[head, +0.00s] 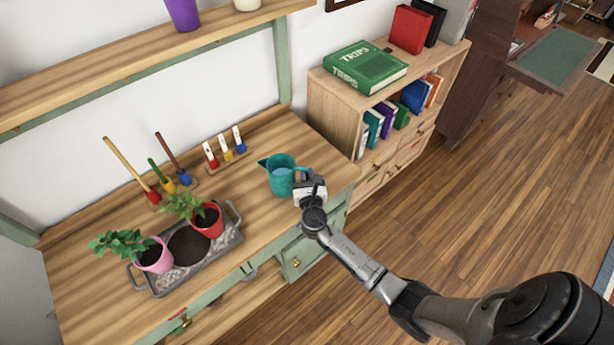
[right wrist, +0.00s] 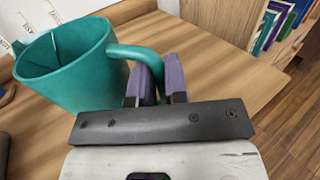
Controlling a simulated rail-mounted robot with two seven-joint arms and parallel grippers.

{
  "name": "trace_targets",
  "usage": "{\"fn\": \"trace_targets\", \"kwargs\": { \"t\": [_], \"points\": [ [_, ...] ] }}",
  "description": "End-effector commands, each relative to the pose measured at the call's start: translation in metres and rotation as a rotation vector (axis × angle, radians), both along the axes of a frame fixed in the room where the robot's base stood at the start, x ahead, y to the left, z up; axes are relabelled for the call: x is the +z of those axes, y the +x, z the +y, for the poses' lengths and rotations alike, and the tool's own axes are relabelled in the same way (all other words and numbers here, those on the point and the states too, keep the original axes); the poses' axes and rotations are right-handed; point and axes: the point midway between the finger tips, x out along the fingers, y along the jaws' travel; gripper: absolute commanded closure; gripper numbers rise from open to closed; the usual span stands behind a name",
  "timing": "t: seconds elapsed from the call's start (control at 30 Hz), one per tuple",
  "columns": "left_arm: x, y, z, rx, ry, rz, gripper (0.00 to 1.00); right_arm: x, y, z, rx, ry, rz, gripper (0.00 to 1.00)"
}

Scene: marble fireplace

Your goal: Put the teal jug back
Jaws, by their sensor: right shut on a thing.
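The teal jug (head: 280,177) stands upright at the right end of the wooden bench top (head: 255,215), its spout toward the left. My right gripper (head: 308,177) is at the jug's right side, shut on its handle. In the right wrist view the jug (right wrist: 65,68) fills the upper left, and the purple-grey fingers of my right gripper (right wrist: 158,80) sit on either side of the handle. The jug's base looks to be on or just above the wood; I cannot tell which. My left gripper is not in view.
A grey tray (head: 225,242) holds a red pot (head: 207,222) and a pink pot (head: 157,260). A bookcase (head: 335,105) stands to the right. A shelf (head: 130,62) runs above.

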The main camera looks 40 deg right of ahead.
Motion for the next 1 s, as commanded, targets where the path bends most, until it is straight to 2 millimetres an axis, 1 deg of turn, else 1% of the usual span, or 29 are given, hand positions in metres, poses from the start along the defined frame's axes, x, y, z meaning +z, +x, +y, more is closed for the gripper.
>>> {"fn": "trace_targets", "kwargs": {
  "t": [0.17,0.33,0.37,0.6,0.83,0.93,1.0],
  "points": [
    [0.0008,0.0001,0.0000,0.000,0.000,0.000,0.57,0.0020,0.0005,0.0000,0.000,0.000,-0.003,1.00],
    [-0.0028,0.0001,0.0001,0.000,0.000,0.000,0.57,-0.0023,0.0003,-0.0002,0.000,0.000,-0.002,1.00],
    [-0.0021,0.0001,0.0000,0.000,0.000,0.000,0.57,-0.0025,0.0000,-0.0002,0.000,-0.001,-0.001,0.84],
    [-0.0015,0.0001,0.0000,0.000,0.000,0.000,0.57,-0.0021,-0.0001,-0.0001,0.000,0.000,0.000,0.61],
    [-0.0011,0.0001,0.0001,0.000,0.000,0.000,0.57,-0.0017,-0.0001,-0.0001,0.000,0.000,0.000,0.61],
    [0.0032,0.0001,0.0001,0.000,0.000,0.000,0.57,0.0036,0.0000,0.0000,0.000,0.001,-0.001,0.61],
    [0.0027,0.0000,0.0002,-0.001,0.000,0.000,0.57,0.0002,-0.0069,0.0051,0.001,0.000,0.002,0.61]
  ]
}}
